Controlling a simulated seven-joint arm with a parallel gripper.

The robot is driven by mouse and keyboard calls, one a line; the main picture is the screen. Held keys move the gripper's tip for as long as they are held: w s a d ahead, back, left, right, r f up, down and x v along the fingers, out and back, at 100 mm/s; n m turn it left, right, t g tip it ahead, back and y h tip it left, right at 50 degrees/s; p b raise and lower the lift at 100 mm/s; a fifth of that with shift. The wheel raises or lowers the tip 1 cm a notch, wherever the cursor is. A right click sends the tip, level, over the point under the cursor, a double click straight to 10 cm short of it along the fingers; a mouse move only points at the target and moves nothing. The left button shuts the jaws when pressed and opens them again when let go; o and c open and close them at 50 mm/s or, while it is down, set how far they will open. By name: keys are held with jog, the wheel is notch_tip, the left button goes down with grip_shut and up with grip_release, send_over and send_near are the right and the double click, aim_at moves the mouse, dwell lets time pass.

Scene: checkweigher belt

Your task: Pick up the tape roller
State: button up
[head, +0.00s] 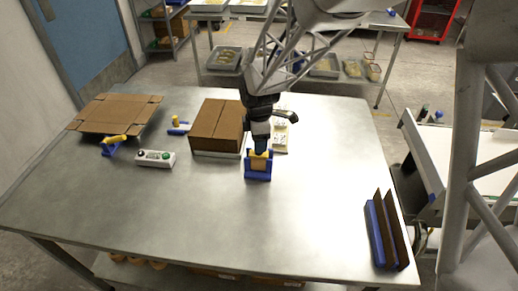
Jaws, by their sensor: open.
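My gripper (261,151) points down from above, right at the top of this roller. The jaws are open, and the fingers overlap the roller's upper part in the picture. I cannot tell whether they touch it or reach around it.
A brown cardboard box (215,120) stands just left of my gripper. A flattened carton (115,113) and a white button box (155,158) are at the left. A blue rack with brown panels (377,233) stands at the right edge. The table (200,225) in front is clear.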

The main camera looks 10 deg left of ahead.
jog(key=shift+f, duration=1.4)
jog(key=c, duration=1.1)
